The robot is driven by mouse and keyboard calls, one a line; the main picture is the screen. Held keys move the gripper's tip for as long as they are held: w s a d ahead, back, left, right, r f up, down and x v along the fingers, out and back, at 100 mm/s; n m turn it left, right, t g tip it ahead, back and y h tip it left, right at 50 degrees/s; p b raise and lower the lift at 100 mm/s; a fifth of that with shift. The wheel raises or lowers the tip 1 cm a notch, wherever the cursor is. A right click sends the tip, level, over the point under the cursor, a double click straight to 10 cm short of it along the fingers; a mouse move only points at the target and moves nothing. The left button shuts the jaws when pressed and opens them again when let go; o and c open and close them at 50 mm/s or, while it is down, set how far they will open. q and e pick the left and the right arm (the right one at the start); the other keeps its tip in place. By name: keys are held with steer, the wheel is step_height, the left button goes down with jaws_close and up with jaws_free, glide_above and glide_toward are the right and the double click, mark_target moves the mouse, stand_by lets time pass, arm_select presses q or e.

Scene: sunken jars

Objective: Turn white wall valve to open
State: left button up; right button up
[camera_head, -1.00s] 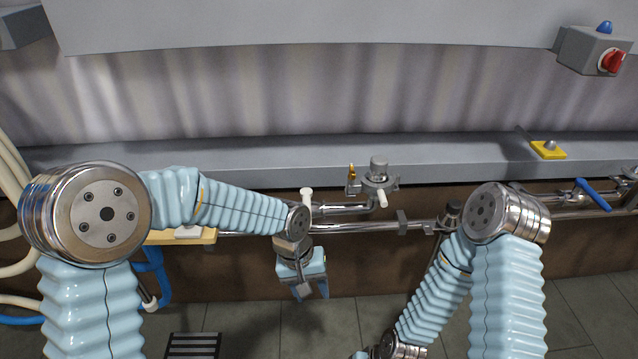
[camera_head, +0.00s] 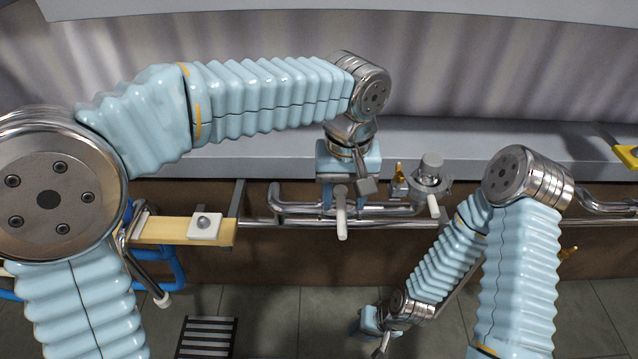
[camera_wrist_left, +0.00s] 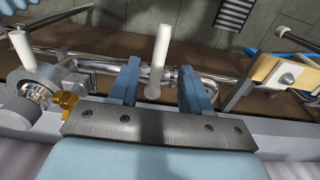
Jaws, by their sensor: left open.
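A white valve handle (camera_head: 341,212) sticks out from the metal wall pipe, below my left gripper (camera_head: 342,194). In the left wrist view this white handle (camera_wrist_left: 159,58) shows between the two blue fingers of my open left gripper (camera_wrist_left: 160,72). Gaps show on both sides of it; whether the fingers reach around it in depth I cannot tell. A second white handle (camera_head: 433,206) sits on a round metal fitting to the right and shows at the left in the wrist view (camera_wrist_left: 22,48). My right gripper (camera_head: 380,346) hangs low over the floor; its jaw state is unclear.
A grey ledge (camera_head: 480,140) runs along the wall above the pipes. A brass fitting (camera_head: 399,180) stands right of my left gripper. A wooden board (camera_head: 160,231) with a white block (camera_head: 204,225) is at left, near blue hoses. A floor grate (camera_head: 207,338) lies below.

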mark_target(342, 217)
arm_select(q)
step_height(342, 217, down, 5)
steer(key=b, duration=0.3)
steer(key=shift+b, duration=0.4)
steer(key=shift+r+p, duration=0.5)
steer(key=shift+p, duration=0.05)
steer(key=shift+f+b, duration=1)
steer(key=shift+f, duration=0.45)
